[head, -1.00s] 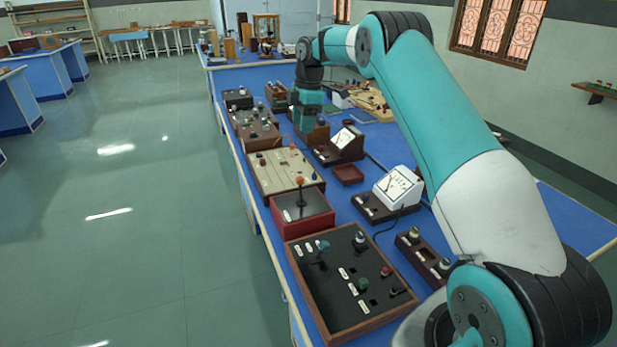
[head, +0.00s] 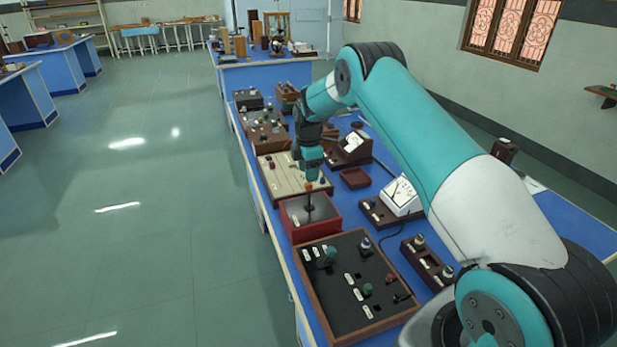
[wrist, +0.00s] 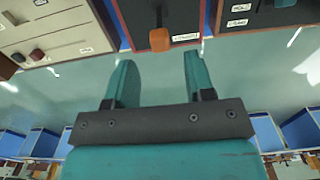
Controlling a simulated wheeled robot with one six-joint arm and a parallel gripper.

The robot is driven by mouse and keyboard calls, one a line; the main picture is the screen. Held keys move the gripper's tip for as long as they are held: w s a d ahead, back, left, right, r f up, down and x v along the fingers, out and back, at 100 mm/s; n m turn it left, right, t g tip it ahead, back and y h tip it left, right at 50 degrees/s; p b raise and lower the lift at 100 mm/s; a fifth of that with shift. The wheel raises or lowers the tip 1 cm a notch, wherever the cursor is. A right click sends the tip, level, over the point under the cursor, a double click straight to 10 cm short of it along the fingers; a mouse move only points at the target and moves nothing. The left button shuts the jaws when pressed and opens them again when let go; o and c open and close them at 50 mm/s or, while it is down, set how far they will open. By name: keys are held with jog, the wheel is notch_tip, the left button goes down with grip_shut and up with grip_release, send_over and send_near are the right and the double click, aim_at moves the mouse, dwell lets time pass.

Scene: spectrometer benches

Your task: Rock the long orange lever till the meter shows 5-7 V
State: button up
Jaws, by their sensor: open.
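The orange lever (head: 309,187) stands on a red box with a black top (head: 295,215) near the bench's left edge. Its orange knob also shows in the wrist view (wrist: 159,40), lined up between the two fingers and just past their tips. My gripper (head: 311,176) is right at the lever's top in the head view. In the wrist view my gripper (wrist: 158,58) has its teal fingers apart with nothing between them. A white-faced meter (head: 401,196) stands to the right of the red box. Its reading is too small to tell.
A large black panel with knobs (head: 350,275) lies nearer than the red box, and a cream board (head: 280,175) lies just beyond it. A second meter (head: 354,142) and a small empty tray (head: 355,178) stand right of the gripper. Open floor (head: 150,240) lies left.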

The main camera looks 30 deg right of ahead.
aim_at(309, 184)
jog(key=shift+f+p, duration=0.55)
jog(key=shift+f, duration=1.75)
jog(key=shift+c, duration=0.2)
grip_shut()
